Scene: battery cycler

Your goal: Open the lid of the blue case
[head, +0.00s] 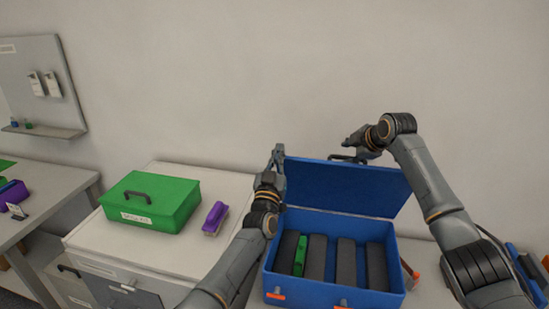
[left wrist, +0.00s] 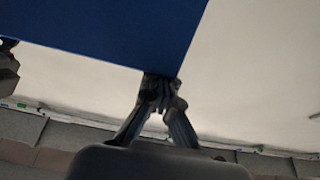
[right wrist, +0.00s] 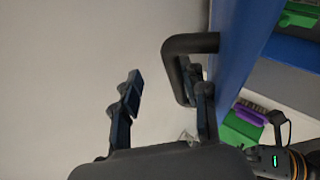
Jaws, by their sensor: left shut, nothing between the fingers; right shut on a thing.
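The blue case (head: 335,290) stands on the white counter with its lid (head: 345,187) raised, leaning back near upright. Inside are several dark grey blocks and a green piece (head: 300,256). My right gripper (head: 350,146) is at the lid's top edge, shut on the lid's dark handle (right wrist: 190,42); in the right wrist view one finger shows at the handle's loop. My left gripper (head: 278,152) is shut and empty at the lid's upper left corner. In the left wrist view its fingertips (left wrist: 160,85) meet at the lid's edge; I cannot tell whether they touch it.
A green case (head: 160,205) with a handle and a purple brush (head: 215,217) lie on the counter left of the blue case. The wall is close behind the lid.

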